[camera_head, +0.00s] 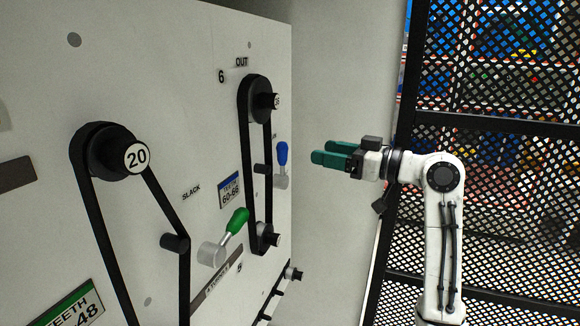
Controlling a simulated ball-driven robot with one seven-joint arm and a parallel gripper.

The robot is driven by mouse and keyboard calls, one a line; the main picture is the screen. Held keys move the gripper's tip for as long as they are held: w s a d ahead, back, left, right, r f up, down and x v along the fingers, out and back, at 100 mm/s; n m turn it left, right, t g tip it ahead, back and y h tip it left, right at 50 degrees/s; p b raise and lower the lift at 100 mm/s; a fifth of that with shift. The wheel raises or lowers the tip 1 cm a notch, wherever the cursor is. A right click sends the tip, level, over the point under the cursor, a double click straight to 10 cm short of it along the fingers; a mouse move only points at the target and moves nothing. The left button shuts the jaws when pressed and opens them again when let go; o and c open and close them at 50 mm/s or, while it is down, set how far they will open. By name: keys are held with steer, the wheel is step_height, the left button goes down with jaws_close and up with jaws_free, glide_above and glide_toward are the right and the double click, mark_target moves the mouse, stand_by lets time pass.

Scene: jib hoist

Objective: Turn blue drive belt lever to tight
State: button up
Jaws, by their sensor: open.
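The blue lever (283,153) stands upright on a grey hub at the right side of the white panel (150,60). It is beside a black drive belt (245,150) that loops around an upper and a lower pulley. My gripper (315,157) is open and empty, with green fingers pointing left toward the blue lever. It appears to the right of the lever and apart from it. Lettering near the blue lever is mostly hidden or too small to read.
A green lever (237,221) tilts up to the right beside a larger belt and a pulley marked 20 (136,158). "SLACK" is printed above it. A black mesh fence (490,190) stands behind my arm. Open space lies between the panel and my gripper.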

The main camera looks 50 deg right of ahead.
mark_target(286, 157)
steer(key=shift+h, duration=0.5)
steer(key=f, duration=0.1)
steer(key=d+f, duration=0.1)
steer(key=w+d+f, duration=0.1)
steer(key=f, duration=0.1)
steer(key=shift+f, duration=0.1)
steer(key=shift+c, duration=1.3)
steer(key=w+a+p, duration=0.1)
steer(key=w, duration=0.9)
steer(key=shift+w+a+p, duration=0.25)
steer(key=shift+a+p, duration=0.05)
steer(key=shift+a, duration=0.05)
jaws_close()
